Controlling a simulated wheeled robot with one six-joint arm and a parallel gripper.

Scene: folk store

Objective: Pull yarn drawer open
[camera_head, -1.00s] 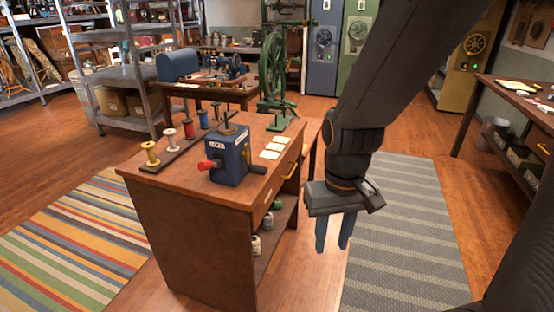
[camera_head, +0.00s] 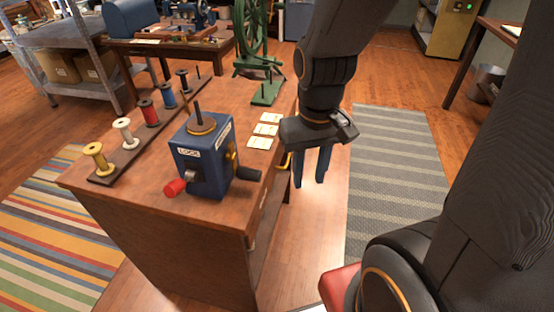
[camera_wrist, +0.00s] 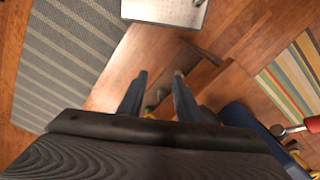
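The wooden workbench (camera_head: 235,105) stands at centre left in the head view. Its right side holds the drawer front, seen at a steep angle, with a brass handle (camera_head: 286,160) that the finger beside it partly hides. I cannot tell from this angle whether the drawer is fully closed. My gripper (camera_head: 310,184) points down just right of that side, with its two blue fingers apart and nothing seen between them. In the wrist view the fingers of my gripper (camera_wrist: 160,75) are also apart, over the bench side and floor. Contact with the handle is not visible.
A blue winder (camera_head: 205,155) with a red knob, a row of spools (camera_head: 149,112) and pale cards (camera_head: 264,130) lie on the bench top. A grey striped rug (camera_head: 395,160) and clear floor lie to the right. A green wheel machine (camera_head: 250,35) stands behind.

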